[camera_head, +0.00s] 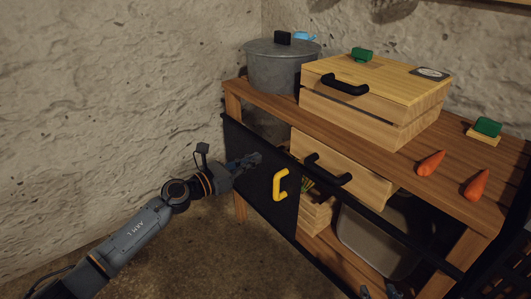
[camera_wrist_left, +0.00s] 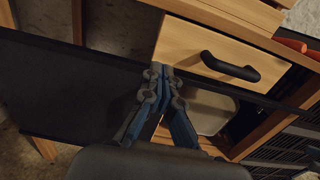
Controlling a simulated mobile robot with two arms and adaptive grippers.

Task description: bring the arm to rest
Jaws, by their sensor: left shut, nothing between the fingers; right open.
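My left gripper (camera_head: 256,160) is shut and empty in the head view. I cannot tell whether the fingertips touch the panel. Only the fingertips of my right gripper (camera_head: 379,292) show at the bottom edge of the head view; they are apart, with nothing visible between them.
A wooden bench (camera_head: 405,170) carries a lidded grey pot (camera_head: 280,70), a wooden box (camera_head: 372,90) and two carrots (camera_head: 431,163). Below are a drawer (camera_head: 345,170) with a black handle and a grey bin (camera_head: 375,240). Open floor (camera_head: 200,265) lies left of the bench.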

